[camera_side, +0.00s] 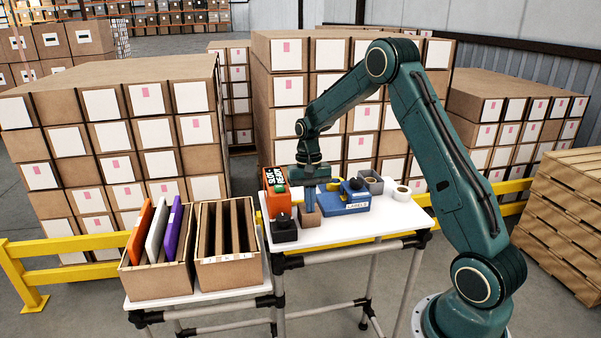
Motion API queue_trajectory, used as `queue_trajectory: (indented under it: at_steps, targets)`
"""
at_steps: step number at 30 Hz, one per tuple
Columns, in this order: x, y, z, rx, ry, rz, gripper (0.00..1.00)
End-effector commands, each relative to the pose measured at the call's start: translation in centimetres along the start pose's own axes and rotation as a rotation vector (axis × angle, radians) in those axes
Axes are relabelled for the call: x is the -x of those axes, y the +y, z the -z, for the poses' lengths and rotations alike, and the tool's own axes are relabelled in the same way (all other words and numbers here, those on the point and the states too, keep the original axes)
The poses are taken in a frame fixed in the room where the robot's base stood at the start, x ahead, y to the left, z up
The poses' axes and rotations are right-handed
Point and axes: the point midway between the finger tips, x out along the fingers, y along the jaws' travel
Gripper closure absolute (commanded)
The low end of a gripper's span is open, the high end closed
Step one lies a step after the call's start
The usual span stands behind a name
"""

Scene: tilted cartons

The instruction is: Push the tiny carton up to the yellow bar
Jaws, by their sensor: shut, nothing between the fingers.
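A tiny brown carton (308,217) stands on the white table, left of its middle. My gripper (310,208) points straight down, its fingers shut and empty. The fingertips are right at the carton's top; I cannot tell whether they are touching it, behind it or inside it.
The blue labels box (346,203) is close on the right. An orange box (273,196) and a black block (284,229) are on the left. The table's (400,220) front right is clear.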

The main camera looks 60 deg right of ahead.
Motion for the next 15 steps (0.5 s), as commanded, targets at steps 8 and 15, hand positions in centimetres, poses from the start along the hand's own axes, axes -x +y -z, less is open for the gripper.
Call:
queue_trajectory:
  at_steps: [8, 15]
  targets:
    - [-0.8, 0.1, 0.2, -0.003, -0.005, -0.002, 1.0]
    - [-0.5, 0.1, 2.0, -0.005, -0.003, -0.001, 1.0]
